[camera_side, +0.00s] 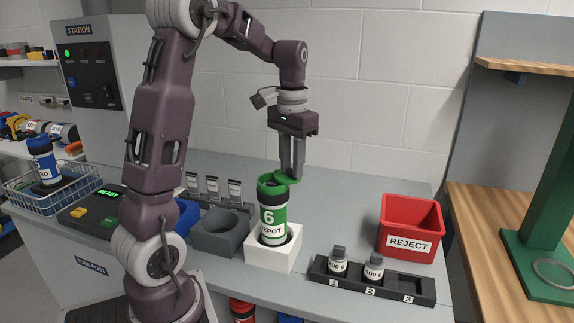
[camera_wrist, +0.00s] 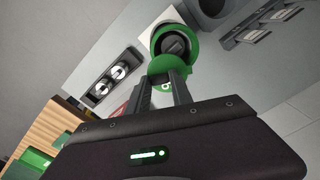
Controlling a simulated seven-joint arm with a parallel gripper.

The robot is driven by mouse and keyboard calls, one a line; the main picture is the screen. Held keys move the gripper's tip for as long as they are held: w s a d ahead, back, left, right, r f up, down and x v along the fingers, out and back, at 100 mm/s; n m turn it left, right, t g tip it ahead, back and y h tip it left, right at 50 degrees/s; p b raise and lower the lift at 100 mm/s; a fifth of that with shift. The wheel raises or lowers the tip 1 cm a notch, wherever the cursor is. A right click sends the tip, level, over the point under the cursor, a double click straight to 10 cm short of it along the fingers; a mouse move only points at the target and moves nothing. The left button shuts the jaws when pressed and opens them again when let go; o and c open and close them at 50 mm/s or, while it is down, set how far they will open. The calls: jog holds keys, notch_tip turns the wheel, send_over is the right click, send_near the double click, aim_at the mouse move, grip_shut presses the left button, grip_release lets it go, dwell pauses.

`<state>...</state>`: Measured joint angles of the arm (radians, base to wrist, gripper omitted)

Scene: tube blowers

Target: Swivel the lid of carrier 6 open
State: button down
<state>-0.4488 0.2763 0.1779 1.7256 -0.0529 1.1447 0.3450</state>
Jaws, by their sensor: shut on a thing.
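Carrier 6 (camera_side: 271,222) is a white cylinder with green bands and a "6" label, standing upright in a white square block (camera_side: 287,258). Its green lid (camera_side: 289,179) is swung off to the right side of the top. In the wrist view the lid (camera_wrist: 170,66) sits beside the round mouth (camera_wrist: 175,44), which is uncovered and shows a dark inside with something grey in it. My gripper (camera_side: 291,174) points down and is shut on the lid; its fingers also show in the wrist view (camera_wrist: 162,82).
A grey holder (camera_side: 221,229) stands left of the block. A red REJECT bin (camera_side: 411,215) stands at the right. A wire basket (camera_side: 70,190) is at the far left.

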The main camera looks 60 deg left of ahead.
jog(key=n, duration=0.2)
jog(key=w+n, duration=0.1)
jog(key=shift+w+a+n, duration=0.2)
jog(key=shift+a+n, duration=0.15)
jog(key=shift+n, duration=0.05)
jog(key=n, duration=0.1)
jog(key=w+a+n, duration=0.1)
jog(key=n, duration=0.1)
jog(key=shift+n, duration=0.3)
jog(key=shift+w+a+n, duration=0.15)
jog(key=shift+a+n, duration=0.3)
jog(key=shift+n, duration=0.6)
jog(key=shift+w+a+n, duration=0.2)
jog(key=shift+a+n, duration=0.2)
jog(key=shift+n, duration=0.7)
jog(key=shift+w+a+n, duration=0.15)
jog(key=shift+a+n, duration=0.3)
jog(key=shift+n, duration=0.6)
jog(key=c, duration=1.1)
grip_release()
